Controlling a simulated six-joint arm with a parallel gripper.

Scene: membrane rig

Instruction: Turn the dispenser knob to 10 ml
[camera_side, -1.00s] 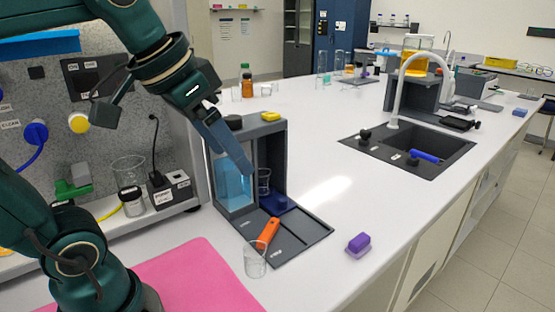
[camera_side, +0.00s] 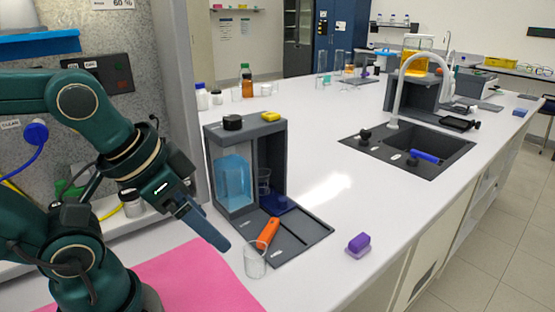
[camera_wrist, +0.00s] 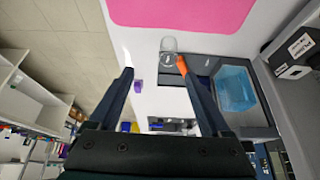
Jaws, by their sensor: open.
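The dispenser (camera_side: 245,135) is a dark grey housing with a tank of blue liquid (camera_side: 233,183), which also shows in the wrist view (camera_wrist: 235,90). A black round knob (camera_side: 232,122) sits on its top left; no scale or setting is readable. My gripper (camera_side: 222,243) is in front of the dispenser, low and to its left, well below the knob and apart from it. In the wrist view my gripper (camera_wrist: 156,74) has its two fingers wide apart with nothing held between them. The knob cannot be made out in that view.
An orange handle (camera_side: 268,233) lies on the dispenser's base plate, with a clear beaker (camera_side: 255,260) beside it, close to my fingertips. A pink mat (camera_side: 195,280) is at front left. A purple block (camera_side: 358,243) lies right.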

